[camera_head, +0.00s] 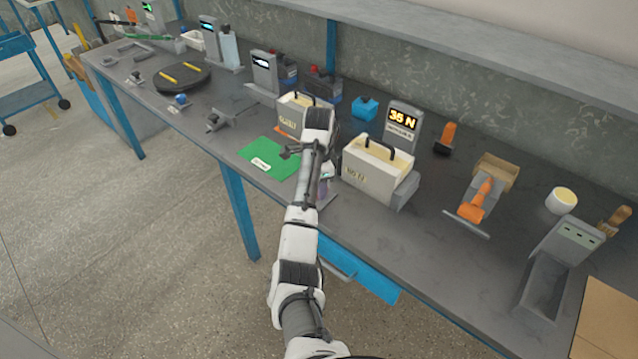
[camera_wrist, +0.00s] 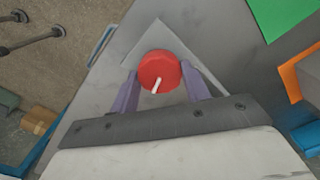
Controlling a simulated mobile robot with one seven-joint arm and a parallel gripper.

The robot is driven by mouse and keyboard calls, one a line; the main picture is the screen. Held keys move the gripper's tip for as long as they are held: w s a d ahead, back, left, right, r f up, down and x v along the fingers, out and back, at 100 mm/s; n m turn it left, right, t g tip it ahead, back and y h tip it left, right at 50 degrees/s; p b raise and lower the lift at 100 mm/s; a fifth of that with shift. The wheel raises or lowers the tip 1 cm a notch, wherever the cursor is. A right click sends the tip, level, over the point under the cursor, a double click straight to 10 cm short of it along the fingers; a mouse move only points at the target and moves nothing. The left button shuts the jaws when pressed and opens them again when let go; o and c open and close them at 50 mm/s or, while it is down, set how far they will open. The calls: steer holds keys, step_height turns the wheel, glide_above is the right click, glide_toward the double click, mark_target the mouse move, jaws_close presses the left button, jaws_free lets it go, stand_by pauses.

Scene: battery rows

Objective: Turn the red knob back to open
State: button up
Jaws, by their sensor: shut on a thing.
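The red knob (camera_wrist: 160,71) is round, with a white pointer line on its face that runs from near the middle toward the lower left in the wrist view. It sits on a grey plate (camera_wrist: 141,45). My gripper (camera_wrist: 162,82) has its two purple fingers on either side of the knob and is shut on it. In the head view my gripper (camera_head: 323,188) is at the table's front edge, and my arm hides the knob there.
A green mat (camera_head: 262,152) with a white label lies left of my arm. Two cream boxes with black handles, one nearer (camera_head: 372,172) and one farther (camera_head: 291,117), stand close by. A display reading "35 N" (camera_head: 402,122) stands behind. The blue-framed table edge drops to open floor.

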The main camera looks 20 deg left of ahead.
steer(key=n, duration=0.6)
steer(key=shift+a+n, duration=0.1)
steer(key=shift+n, duration=0.2)
steer(key=n, duration=1.1)
steer(key=shift+r+n, duration=0.1)
steer(key=shift+n, duration=0.2)
steer(key=n, duration=0.5)
steer(key=shift+n, duration=0.3)
steer(key=n, duration=2.2)
steer(key=shift+n, duration=0.4)
